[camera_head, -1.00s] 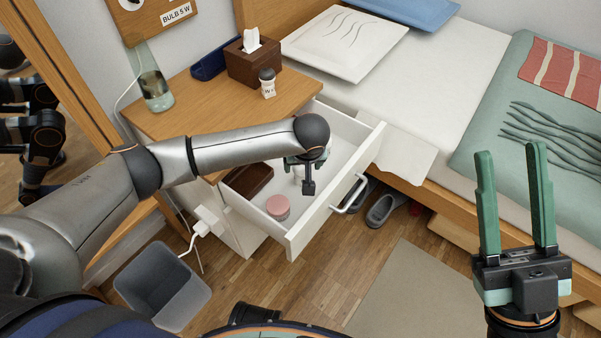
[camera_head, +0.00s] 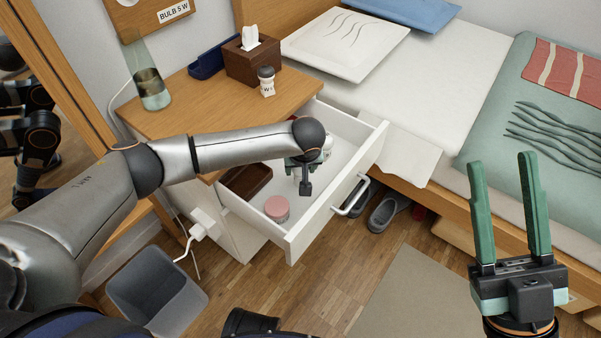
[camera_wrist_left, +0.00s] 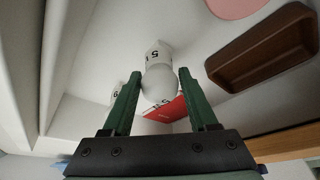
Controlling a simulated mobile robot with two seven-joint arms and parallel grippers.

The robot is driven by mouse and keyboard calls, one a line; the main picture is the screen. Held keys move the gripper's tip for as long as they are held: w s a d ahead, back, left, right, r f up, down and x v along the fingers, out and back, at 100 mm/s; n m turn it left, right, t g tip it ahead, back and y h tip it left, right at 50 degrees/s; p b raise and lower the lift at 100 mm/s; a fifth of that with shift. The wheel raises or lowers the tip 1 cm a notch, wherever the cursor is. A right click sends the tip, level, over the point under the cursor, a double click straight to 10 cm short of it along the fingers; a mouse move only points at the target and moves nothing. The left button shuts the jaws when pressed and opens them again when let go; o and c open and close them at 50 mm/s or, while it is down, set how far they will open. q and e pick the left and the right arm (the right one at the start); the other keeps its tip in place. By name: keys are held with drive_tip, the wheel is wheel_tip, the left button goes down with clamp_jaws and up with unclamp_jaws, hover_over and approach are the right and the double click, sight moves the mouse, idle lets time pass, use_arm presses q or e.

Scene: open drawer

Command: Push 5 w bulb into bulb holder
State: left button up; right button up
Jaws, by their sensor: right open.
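A white bulb (camera_wrist_left: 158,76) marked with a 5 is in the left wrist view, inside the open drawer (camera_head: 350,175). My left gripper (camera_wrist_left: 159,74) is open, with its green fingertips on either side of the bulb's round end; I cannot tell whether they touch it. In the head view my left arm reaches over the drawer and largely hides this gripper (camera_head: 304,176). A wooden board (camera_head: 130,22) labelled BULB 5 W is on the wall at top left; its upper part is cut off. My right gripper (camera_head: 502,165) is open and empty at the right.
The drawer also holds a pink round tin (camera_head: 277,208), a brown tray (camera_head: 245,180) and a red item (camera_wrist_left: 165,110). A tissue box (camera_head: 253,62) and a small white bottle (camera_head: 267,82) stand on the nightstand. A grey bin (camera_head: 158,290) stands on the floor.

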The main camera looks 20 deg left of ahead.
use_arm(q)
clamp_jaws()
idle(0.3)
wheel_tip(320, 180, up, 9)
drive_tip(key=p, duration=0.4)
drive_tip(key=shift+p, duration=0.35)
drive_tip(key=shift+r, duration=0.5)
drive_tip(key=shift+r, duration=0.1)
